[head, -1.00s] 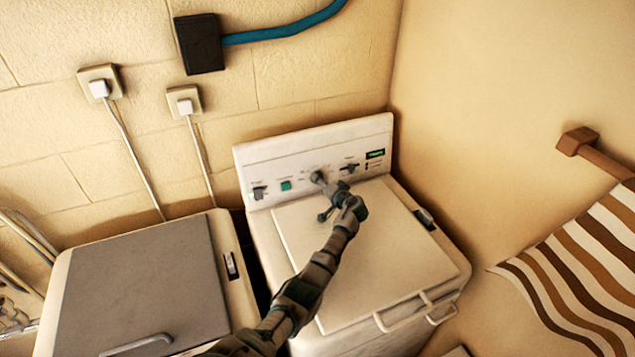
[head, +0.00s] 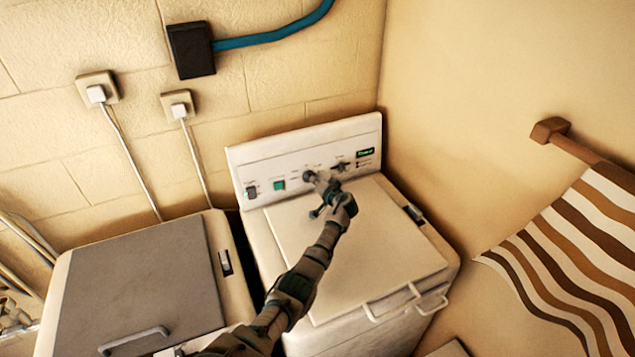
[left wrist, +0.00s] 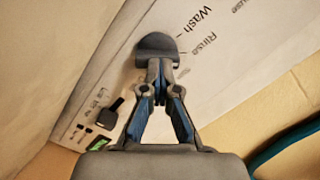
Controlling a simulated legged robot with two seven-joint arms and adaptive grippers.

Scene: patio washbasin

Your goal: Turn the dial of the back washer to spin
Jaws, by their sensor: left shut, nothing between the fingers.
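The back washer (head: 365,245) is white, with an upright control panel (head: 290,158) against the wall. My left gripper (head: 316,182) reaches over its lid to the middle of the panel. In the left wrist view, my left gripper (left wrist: 160,92) is shut and empty, its fingertips at the lower edge of a dark rounded dial (left wrist: 157,46). They look in contact or nearly so. The labels "Wash" and "Rinse" show beside the dial. No "spin" label can be read, and the gripper hides part of the dial. My right gripper is not in view.
A second machine with a grey lid (head: 140,285) stands to the left. Another dark knob (head: 340,167), a green button (head: 279,185) and a switch (head: 251,192) are on the panel. A striped cloth (head: 570,260) hangs at the right.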

